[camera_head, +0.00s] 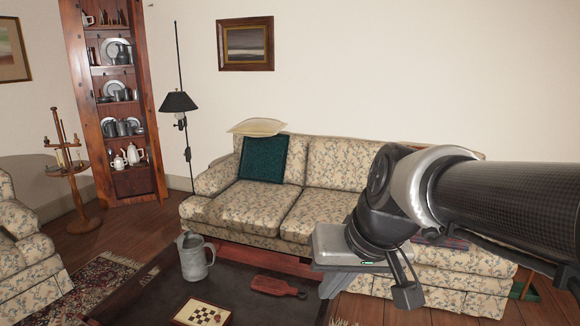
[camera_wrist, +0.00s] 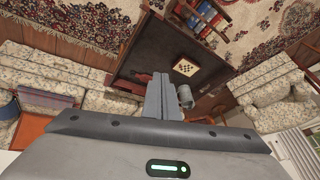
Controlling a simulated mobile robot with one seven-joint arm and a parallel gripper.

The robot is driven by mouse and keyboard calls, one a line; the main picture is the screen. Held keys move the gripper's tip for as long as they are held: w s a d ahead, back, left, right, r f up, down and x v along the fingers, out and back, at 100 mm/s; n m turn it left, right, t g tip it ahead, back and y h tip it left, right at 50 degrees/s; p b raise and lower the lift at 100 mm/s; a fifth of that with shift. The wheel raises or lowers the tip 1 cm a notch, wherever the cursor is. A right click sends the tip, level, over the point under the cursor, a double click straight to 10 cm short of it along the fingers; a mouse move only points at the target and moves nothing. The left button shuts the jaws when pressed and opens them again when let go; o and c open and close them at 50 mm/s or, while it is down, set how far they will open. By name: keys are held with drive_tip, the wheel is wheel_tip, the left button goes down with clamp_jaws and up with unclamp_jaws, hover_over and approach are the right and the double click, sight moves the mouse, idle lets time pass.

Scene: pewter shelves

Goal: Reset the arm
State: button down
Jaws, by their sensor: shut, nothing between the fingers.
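My arm reaches in from the right in the head view and bends down at the wrist. My gripper (camera_head: 328,293) hangs above the right end of the dark coffee table (camera_head: 150,295), in front of the sofa. In the wrist view its two grey fingers (camera_wrist: 159,77) lie together, with nothing between them. Nothing is seen touching the fingers. The arm and wrist hide part of the sofa's right side.
A grey metal pitcher (camera_head: 195,258), a red wooden board (camera_head: 278,286) and a small chessboard (camera_head: 202,313) are on the table. The floral sofa (camera_head: 250,206) stands behind. A corner shelf (camera_head: 112,70) and floor lamp (camera_head: 179,102) stand at left.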

drive_tip(key=s+d+m+t+h, duration=0.1)
drive_tip(key=s+d+h, duration=0.2)
drive_tip(key=s+d, duration=0.55)
wheel_tip(320, 180, up, 23)
drive_tip(key=a+p, duration=0.1)
drive_tip(key=p, duration=2.2)
drive_tip(key=shift+f, duration=0.15)
drive_tip(key=shift+s+a, duration=0.1)
